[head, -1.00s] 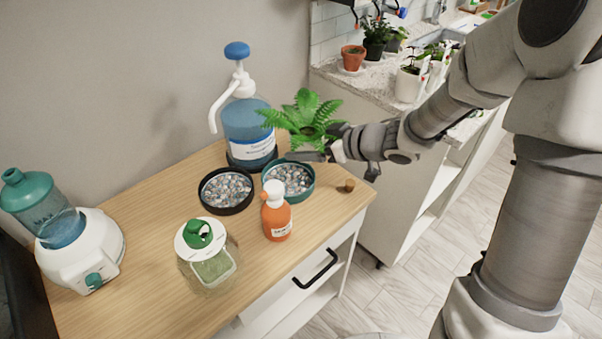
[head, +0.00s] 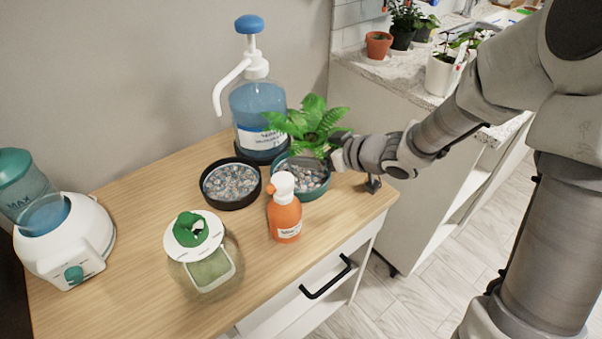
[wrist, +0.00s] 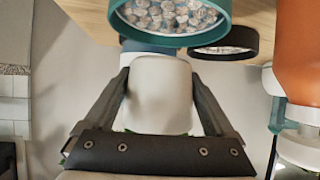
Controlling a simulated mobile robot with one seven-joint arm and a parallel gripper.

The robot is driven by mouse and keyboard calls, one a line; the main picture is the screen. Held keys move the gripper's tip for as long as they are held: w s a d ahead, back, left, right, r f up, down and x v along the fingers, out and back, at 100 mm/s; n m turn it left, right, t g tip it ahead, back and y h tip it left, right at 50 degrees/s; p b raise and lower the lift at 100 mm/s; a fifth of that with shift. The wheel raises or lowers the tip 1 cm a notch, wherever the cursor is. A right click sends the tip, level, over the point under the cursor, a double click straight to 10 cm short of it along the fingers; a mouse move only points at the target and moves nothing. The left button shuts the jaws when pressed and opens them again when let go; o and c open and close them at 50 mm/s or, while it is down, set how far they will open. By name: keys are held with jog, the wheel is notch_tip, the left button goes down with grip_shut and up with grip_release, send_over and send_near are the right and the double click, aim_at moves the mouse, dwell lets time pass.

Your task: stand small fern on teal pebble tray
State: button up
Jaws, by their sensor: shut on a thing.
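The small fern (head: 308,125) is upright, with its green fronds over the back part of the teal pebble tray (head: 318,194). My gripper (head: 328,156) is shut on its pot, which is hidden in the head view. In the wrist view the pale pot (wrist: 160,95) sits between the two fingers of my gripper (wrist: 163,90). The teal tray (wrist: 170,40) shows at the top of that view, with grey and brown pebbles in it. I cannot tell whether the pot touches the pebbles.
A black pebble tray (head: 232,204) stands left of the teal one. An orange pump bottle (head: 285,217) stands close in front, and a blue dispenser (head: 258,105) behind. A glass jar (head: 205,255) and a white humidifier (head: 65,240) stand farther left. The bench's right edge is near.

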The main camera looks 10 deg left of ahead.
aim_at(301, 174)
jog(key=x, duration=0.3)
jog(key=shift+s+b, duration=0.3)
jog(key=shift+b, duration=0.1)
notch_tip(301, 174, down, 4)
jog(key=shift+b, duration=1.2)
jog(key=shift+r, duration=0.1)
